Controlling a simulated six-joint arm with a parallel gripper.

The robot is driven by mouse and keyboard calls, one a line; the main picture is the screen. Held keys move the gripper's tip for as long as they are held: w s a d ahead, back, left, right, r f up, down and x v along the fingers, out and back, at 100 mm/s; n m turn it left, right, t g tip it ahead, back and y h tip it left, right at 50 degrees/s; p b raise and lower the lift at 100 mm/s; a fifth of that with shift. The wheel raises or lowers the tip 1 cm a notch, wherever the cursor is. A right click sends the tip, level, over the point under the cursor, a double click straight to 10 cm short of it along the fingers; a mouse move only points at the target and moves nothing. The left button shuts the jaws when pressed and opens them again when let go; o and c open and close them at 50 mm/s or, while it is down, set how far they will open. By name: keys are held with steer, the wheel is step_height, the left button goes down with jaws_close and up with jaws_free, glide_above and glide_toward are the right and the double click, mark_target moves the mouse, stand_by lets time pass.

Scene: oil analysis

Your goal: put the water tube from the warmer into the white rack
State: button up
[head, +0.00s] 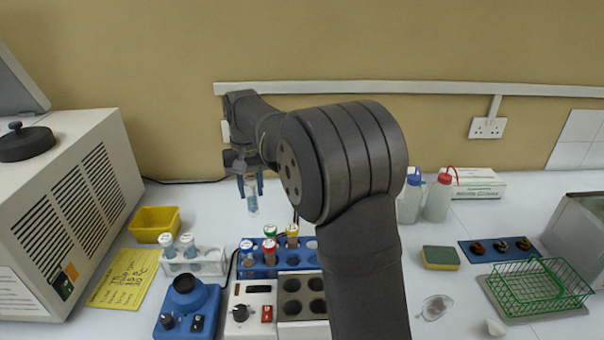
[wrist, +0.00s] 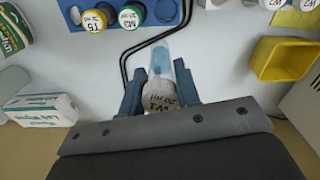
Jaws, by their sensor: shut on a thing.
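My gripper (head: 251,184) is shut on the water tube (head: 253,206), a clear tube with pale blue liquid. It hangs roughly upright in the air above the bench. In the wrist view the tube's white labelled cap (wrist: 160,96) is between my gripper's blue fingers (wrist: 160,88); the cap's writing is only partly legible. The white rack (head: 212,264) is below and left of the tube in the head view, with two pale-capped tubes (head: 178,246) on its left side. The warmer (head: 290,312), with dark wells, is at the front, partly behind my arm; its visible wells look empty.
A blue rack (head: 283,268) with several capped tubes stands beside the white rack. A blue mixer (head: 187,304) is in front of the white rack, a yellow bin (head: 155,222) behind it. A yellow note (head: 125,280) and large machine (head: 65,200) are at left.

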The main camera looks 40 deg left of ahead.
steer(key=s+a+n, duration=0.2)
steer(key=s+a, duration=0.1)
steer(key=s, duration=1)
steer(key=shift+w+f, duration=0.15)
steer(key=shift+f, duration=2.85)
steer(key=shift+w+f, duration=0.15)
steer(key=shift+f, duration=2.8)
steer(key=o, duration=1)
step_height(320, 180, up, 17)
steer(key=shift+r, duration=0.2)
steer(key=shift+f, duration=0.1)
